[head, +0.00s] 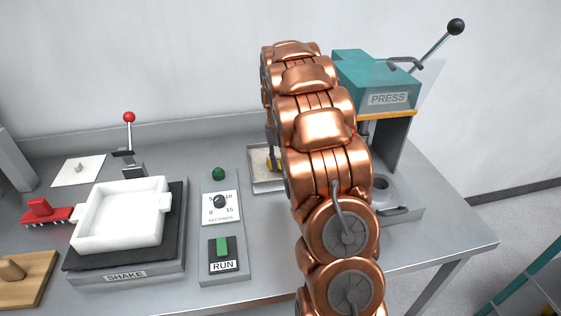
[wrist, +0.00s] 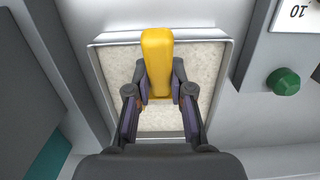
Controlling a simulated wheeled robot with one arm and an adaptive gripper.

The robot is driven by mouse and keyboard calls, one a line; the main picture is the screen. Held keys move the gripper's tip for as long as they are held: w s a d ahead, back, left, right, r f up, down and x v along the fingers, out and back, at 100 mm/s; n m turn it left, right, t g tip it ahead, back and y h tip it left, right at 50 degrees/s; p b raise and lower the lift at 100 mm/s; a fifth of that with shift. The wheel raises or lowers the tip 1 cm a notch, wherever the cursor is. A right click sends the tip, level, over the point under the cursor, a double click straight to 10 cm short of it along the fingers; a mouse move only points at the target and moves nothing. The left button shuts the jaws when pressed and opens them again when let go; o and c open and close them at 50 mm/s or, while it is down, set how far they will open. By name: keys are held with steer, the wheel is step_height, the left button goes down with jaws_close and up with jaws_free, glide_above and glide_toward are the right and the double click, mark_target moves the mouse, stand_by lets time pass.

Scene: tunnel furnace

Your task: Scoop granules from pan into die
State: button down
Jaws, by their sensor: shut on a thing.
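The pan (wrist: 231,60) of pale granules (wrist: 205,70) fills the middle of the wrist view. In the head view the pan (head: 268,188) is half hidden behind my arm. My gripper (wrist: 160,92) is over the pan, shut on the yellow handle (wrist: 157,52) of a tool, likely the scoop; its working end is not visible. A bit of yellow (head: 269,164) also shows at the pan in the head view. I cannot tell whether the tool touches the granules.
The teal press (head: 375,82) with its long lever and clear guard stands right of my arm. A control panel (head: 222,225) with a green RUN switch and dial lies left of the pan. Further left are the shaker (head: 125,275) with a white tray (head: 122,217) and a red brush (head: 42,212).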

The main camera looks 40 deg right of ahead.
steer(key=shift+w+d+f+t+b, duration=0.2)
steer(key=shift+w+f, duration=0.1)
steer(key=shift+w, duration=0.1)
steer(key=shift+w+d+f+t+b, duration=0.15)
steer(key=shift+w+f+t, duration=0.1)
steer(key=shift+w, duration=0.1)
steer(key=shift+s+t+h+b, duration=0.1)
steer(key=shift+t+h+b, duration=0.2)
steer(key=shift+b, duration=0.25)
steer(key=shift+f+t+h+b, duration=0.1)
steer(key=shift+t+h+b, duration=0.65)
steer(key=shift+b, duration=1.1)
steer(key=shift+s+a+r+t+h+b, duration=0.1)
steer(key=shift+s+a+r+t+b, duration=0.1)
steer(key=shift+s+r+t+b, duration=0.35)
steer(key=shift+s+a+r+t+h+b, duration=0.15)
steer(key=shift+r+t+b, duration=0.15)
steer(key=shift+r, duration=0.45)
steer(key=shift+s+a+r+t+b, duration=0.2)
steer(key=shift+s+r+t+b, duration=0.15)
steer(key=shift+r+b, duration=0.25)
